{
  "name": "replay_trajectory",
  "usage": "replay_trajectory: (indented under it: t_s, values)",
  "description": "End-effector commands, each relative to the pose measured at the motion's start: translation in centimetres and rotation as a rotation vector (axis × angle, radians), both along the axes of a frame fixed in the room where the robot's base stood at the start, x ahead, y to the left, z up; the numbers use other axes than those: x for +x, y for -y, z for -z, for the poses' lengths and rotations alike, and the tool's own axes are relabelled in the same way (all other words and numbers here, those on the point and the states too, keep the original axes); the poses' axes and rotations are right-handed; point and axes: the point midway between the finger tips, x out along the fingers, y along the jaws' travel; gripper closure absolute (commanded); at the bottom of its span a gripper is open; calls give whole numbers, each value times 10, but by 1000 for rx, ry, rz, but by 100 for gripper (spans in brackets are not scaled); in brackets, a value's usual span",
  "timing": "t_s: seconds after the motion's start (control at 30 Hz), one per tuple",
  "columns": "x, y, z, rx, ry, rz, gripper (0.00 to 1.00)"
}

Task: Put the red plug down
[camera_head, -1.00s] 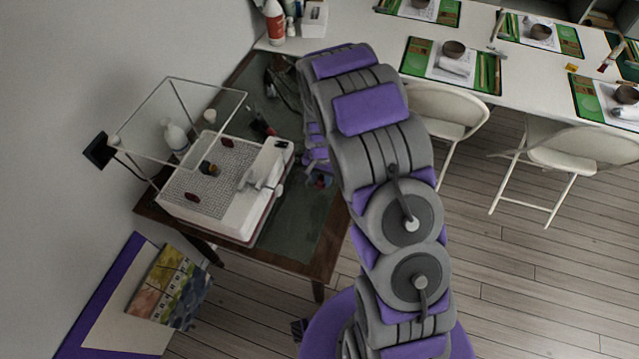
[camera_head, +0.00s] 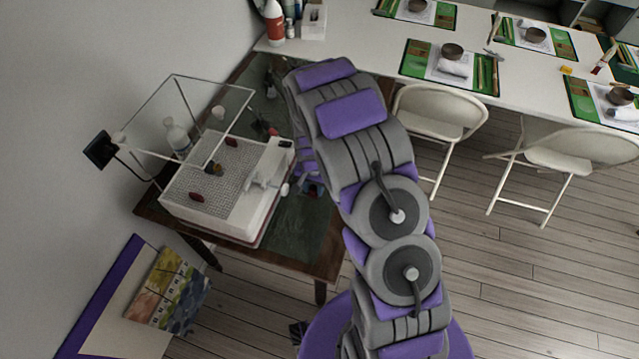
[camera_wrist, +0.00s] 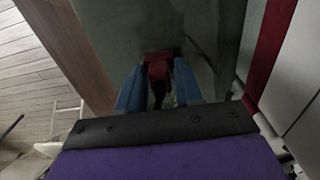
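The red plug (camera_wrist: 157,68) is between the blue fingertips of my gripper (camera_wrist: 157,82) in the wrist view. The fingers close in on it from both sides, with a dark gap behind it. A dark green mat (camera_wrist: 150,25) on the wooden table lies below; I cannot tell whether the plug touches it. In the head view, my gripper (camera_head: 313,188) shows only as a small blue patch beside my arm, over the right part of the table. The plug is hidden there.
A white machine (camera_head: 245,215) with a gridded top and clear frame stands left of my gripper; small dark red pieces lie on it. Its red and white side (camera_wrist: 270,45) is close at right in the wrist view. The wooden table edge (camera_wrist: 75,50) is at left.

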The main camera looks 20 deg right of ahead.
Motion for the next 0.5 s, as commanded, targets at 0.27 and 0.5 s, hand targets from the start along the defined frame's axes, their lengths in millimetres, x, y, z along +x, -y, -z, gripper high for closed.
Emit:
replay_trajectory:
  t_s: [0.27,0.5]
  values:
    - [0,13,0,16,0,3,40]
    - [0,9,0,11,-1,2,40]
